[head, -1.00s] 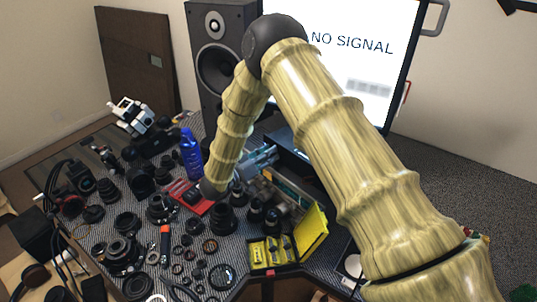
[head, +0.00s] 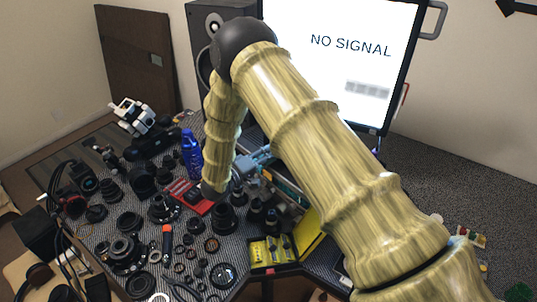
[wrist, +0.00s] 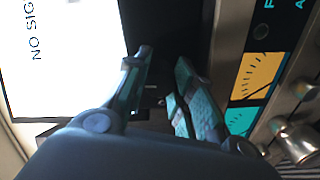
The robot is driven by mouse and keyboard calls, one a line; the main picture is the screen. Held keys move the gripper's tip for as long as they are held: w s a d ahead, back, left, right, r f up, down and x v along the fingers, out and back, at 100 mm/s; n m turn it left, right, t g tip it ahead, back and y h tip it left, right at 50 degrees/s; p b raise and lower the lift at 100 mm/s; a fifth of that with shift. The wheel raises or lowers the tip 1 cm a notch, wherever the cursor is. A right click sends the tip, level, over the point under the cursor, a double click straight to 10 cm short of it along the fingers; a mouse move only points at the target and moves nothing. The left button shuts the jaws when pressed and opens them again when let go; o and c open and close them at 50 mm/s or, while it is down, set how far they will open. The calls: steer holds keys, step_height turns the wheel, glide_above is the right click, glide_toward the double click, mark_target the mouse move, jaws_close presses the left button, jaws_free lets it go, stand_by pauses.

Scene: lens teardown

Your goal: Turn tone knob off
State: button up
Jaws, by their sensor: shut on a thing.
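My gripper (head: 258,158) is beside a silver-faced device (head: 292,190) in the head view, partly behind my arm. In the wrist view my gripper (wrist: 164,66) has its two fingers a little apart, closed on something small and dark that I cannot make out. The device's front panel (wrist: 290,75) runs along the right side of that view, with a yellow and a teal meter. A silver knob (wrist: 297,140) stands on it, to the right of the fingers and apart from them. Which knob is the tone knob cannot be read.
A monitor (head: 345,65) reading NO SIGNAL stands behind the device. A blue bottle (head: 191,155), a red tray (head: 180,188) and an open yellow case (head: 308,232) are close by. Several lens parts crowd the table's left side.

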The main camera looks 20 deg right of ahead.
steer(key=shift+w+a+n, duration=0.1)
steer(key=shift+a+n, duration=0.05)
steer(key=shift+n, duration=0.45)
steer(key=shift+r, duration=0.1)
steer(key=o, duration=1.1)
steer(key=shift+c, duration=0.2)
steer(key=shift+f, duration=0.2)
